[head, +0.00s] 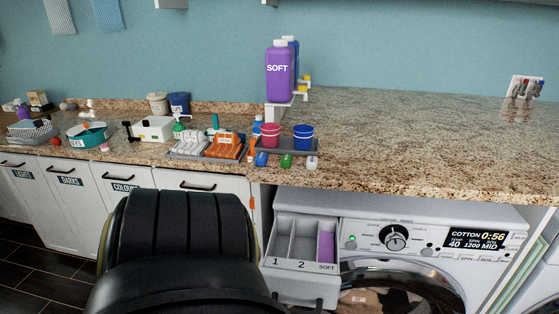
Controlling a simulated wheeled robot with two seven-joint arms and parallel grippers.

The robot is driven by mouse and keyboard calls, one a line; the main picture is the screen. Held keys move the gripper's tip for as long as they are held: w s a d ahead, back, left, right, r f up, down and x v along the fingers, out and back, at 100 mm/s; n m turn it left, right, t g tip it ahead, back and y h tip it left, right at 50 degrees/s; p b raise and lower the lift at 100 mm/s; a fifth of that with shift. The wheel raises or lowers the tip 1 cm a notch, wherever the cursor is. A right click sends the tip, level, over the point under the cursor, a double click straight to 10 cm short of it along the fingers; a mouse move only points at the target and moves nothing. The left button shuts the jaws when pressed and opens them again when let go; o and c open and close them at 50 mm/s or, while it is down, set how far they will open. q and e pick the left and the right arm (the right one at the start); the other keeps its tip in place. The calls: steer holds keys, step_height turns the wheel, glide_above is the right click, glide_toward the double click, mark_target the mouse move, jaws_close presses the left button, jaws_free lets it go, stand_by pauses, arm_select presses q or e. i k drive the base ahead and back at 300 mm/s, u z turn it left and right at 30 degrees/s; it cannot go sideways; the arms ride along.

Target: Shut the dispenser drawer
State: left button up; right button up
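The dispenser drawer (300,266) is pulled out from the upper left of the white washing machine (345,212). Its compartments are marked 1, 2 and SOFT. The SOFT compartment (326,246) on the right shows purple inside, while the other two look pale and empty. A large black arm link of mine fills the lower left foreground, left of the drawer in the picture. Neither of my grippers shows in the head view, so I cannot see where they are relative to the drawer.
The granite counter (430,140) runs above the washer, with its right part mostly clear. A purple SOFT bottle (281,75) stands on a small raised stand. The washer's round door (400,288) is below the control panel.

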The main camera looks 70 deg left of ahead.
mark_target(300, 268)
steer(key=k, duration=0.55)
steer(key=u, duration=1.7)
steer(key=i, duration=0.35)
steer(key=z, duration=0.1)
